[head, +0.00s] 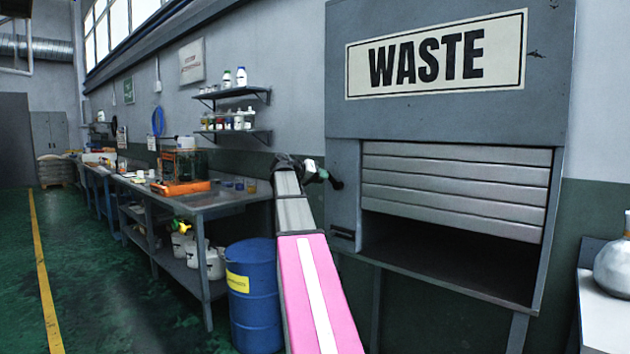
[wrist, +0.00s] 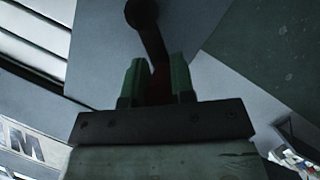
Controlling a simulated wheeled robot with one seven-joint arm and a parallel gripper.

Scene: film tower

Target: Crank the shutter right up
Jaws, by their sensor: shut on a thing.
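The grey slatted shutter (head: 455,190) covers the upper part of the opening in the waste cabinet (head: 345,110). A dark gap (head: 450,255) is open below its lower edge, which slopes down to the right. My gripper (head: 322,174) is at the cabinet's left side. In the wrist view its two green fingers (wrist: 158,80) are closed around a dark crank handle (wrist: 158,50). The crank's dark knob end also shows in the head view (head: 337,184). The grip itself is small and partly hidden in the head view. Pale shutter slats show at the upper left of the wrist view (wrist: 35,35).
A blue drum (head: 253,300) stands left of my arm. A long workbench (head: 190,200) with bottles and an orange tray runs along the wall behind it. A white table (head: 605,310) with a round flask is at the far right. The green floor at left is clear.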

